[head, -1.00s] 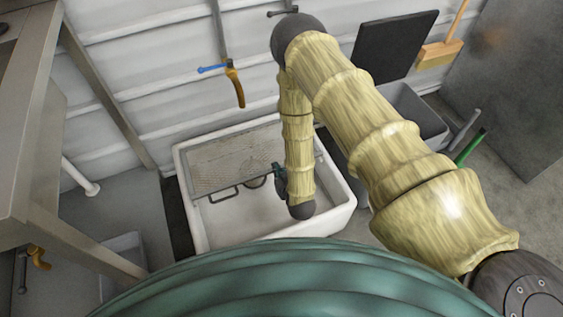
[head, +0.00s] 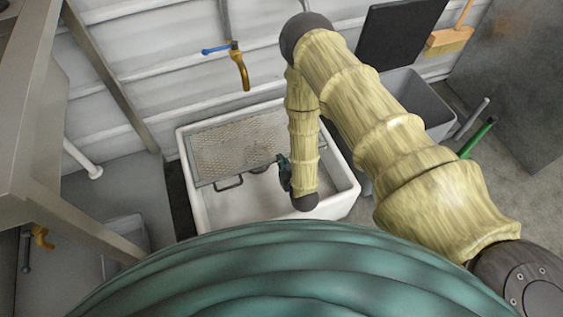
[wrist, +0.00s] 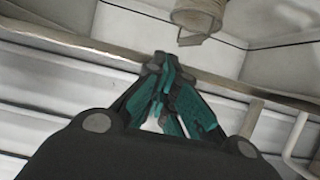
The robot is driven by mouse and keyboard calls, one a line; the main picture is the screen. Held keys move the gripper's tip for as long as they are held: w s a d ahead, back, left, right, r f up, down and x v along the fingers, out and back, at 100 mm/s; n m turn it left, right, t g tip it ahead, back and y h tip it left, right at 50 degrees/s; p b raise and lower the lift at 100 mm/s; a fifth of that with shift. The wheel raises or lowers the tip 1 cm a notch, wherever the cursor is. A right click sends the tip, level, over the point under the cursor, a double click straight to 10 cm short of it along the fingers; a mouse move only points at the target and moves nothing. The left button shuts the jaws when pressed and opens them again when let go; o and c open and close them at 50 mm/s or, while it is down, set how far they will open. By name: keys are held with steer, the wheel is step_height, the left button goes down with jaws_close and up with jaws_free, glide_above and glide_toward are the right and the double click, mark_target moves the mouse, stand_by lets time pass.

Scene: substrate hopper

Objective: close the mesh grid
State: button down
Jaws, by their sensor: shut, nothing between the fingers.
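The mesh grid (head: 235,147) is a grey metal mesh panel over the back part of the white sink (head: 188,165). Its front edge has a small wire handle (head: 229,183) and crosses the middle of the basin; the front of the basin is uncovered. Its exact tilt is hard to tell. My gripper (head: 282,166) is at the right end of that front edge, close to it; I cannot tell whether it touches. In the wrist view my gripper (wrist: 165,66) has its teal fingers shut together, holding nothing. My forearm hides the grid's right side.
A hose tap with a blue lever (head: 238,65) hangs on the white wall behind the sink. A steel table (head: 40,150) stands at the left. A grey bin (head: 415,100), black board (head: 400,32) and broom (head: 447,40) are at the right.

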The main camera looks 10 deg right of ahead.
steer(key=v, duration=1.2)
